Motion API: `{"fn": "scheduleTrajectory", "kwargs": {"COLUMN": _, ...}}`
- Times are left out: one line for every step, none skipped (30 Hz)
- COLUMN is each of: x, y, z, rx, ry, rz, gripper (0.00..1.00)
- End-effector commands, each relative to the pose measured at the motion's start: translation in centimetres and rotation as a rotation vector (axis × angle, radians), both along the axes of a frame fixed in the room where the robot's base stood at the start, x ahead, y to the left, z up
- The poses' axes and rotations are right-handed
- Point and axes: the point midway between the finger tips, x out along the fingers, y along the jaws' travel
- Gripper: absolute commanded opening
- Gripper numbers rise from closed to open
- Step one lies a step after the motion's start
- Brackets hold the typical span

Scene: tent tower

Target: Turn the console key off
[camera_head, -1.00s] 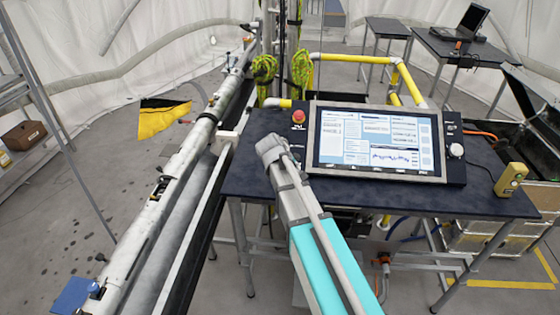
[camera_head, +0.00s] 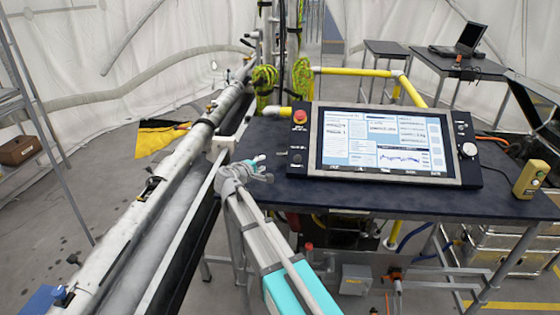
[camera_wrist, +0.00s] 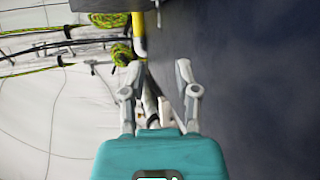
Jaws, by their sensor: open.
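The console (camera_head: 385,143) is a wide panel with a lit screen on a dark table. A small dark round control, possibly the key (camera_head: 296,158), sits on its left strip below the red button; its turn position is too small to read. My gripper (camera_head: 262,166) is left of the console's lower left corner, apart from it, above the table's left edge. In the wrist view my gripper (camera_wrist: 158,85) has its two fingers spread, with nothing between them. The key is not discernible in the wrist view.
A red button (camera_head: 299,116) is above the dark control, and a white knob (camera_head: 469,150) is on the console's right strip. A long metal tube (camera_head: 165,185) runs along the left. Yellow rails stand behind.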

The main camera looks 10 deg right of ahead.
Motion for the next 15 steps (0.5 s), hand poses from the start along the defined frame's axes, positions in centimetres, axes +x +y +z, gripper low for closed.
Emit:
{"fn": "scheduleTrajectory", "kwargs": {"x": 0.05, "y": 0.1, "z": -0.04, "rx": -0.004, "ry": -0.003, "rz": 0.003, "gripper": 0.41}}
{"fn": "scheduleTrajectory", "kwargs": {"x": 0.05, "y": 0.11, "z": 0.01, "rx": -0.005, "ry": -0.003, "rz": 0.003, "gripper": 0.41}}
{"fn": "scheduleTrajectory", "kwargs": {"x": 0.06, "y": 0.12, "z": 0.05, "rx": -0.006, "ry": -0.004, "rz": 0.003, "gripper": 0.41}}
{"fn": "scheduleTrajectory", "kwargs": {"x": 0.05, "y": 0.12, "z": 0.07, "rx": -0.005, "ry": -0.003, "rz": 0.003, "gripper": 0.41}}
{"fn": "scheduleTrajectory", "kwargs": {"x": 0.05, "y": 0.11, "z": 0.08, "rx": -0.005, "ry": -0.004, "rz": 0.003, "gripper": 0.41}}
{"fn": "scheduleTrajectory", "kwargs": {"x": 0.05, "y": 0.1, "z": 0.08, "rx": -0.005, "ry": -0.004, "rz": 0.003, "gripper": 0.41}}
{"fn": "scheduleTrajectory", "kwargs": {"x": 0.04, "y": 0.09, "z": 0.08, "rx": -0.005, "ry": -0.004, "rz": 0.003, "gripper": 0.41}}
{"fn": "scheduleTrajectory", "kwargs": {"x": 0.04, "y": 0.09, "z": 0.07, "rx": -0.004, "ry": -0.003, "rz": 0.003, "gripper": 0.41}}
{"fn": "scheduleTrajectory", "kwargs": {"x": 0.04, "y": 0.09, "z": 0.07, "rx": -0.004, "ry": -0.003, "rz": 0.003, "gripper": 0.41}}
{"fn": "scheduleTrajectory", "kwargs": {"x": 0.06, "y": 0.08, "z": 0.06, "rx": -0.004, "ry": -0.003, "rz": 0.003, "gripper": 0.41}}
{"fn": "scheduleTrajectory", "kwargs": {"x": 0.06, "y": 0.07, "z": 0.05, "rx": -0.004, "ry": -0.003, "rz": 0.003, "gripper": 0.41}}
{"fn": "scheduleTrajectory", "kwargs": {"x": 0.1, "y": 0.04, "z": 0.03, "rx": -0.004, "ry": -0.003, "rz": 0.003, "gripper": 0.41}}
{"fn": "scheduleTrajectory", "kwargs": {"x": 0.14, "y": 0.01, "z": 0.01, "rx": -0.004, "ry": -0.002, "rz": 0.002, "gripper": 0.41}}
{"fn": "scheduleTrajectory", "kwargs": {"x": 0.21, "y": -0.03, "z": -0.02, "rx": -0.004, "ry": -0.002, "rz": 0.002, "gripper": 0.41}}
{"fn": "scheduleTrajectory", "kwargs": {"x": 0.31, "y": -0.1, "z": -0.06, "rx": -0.004, "ry": -0.002, "rz": 0.002, "gripper": 0.41}}
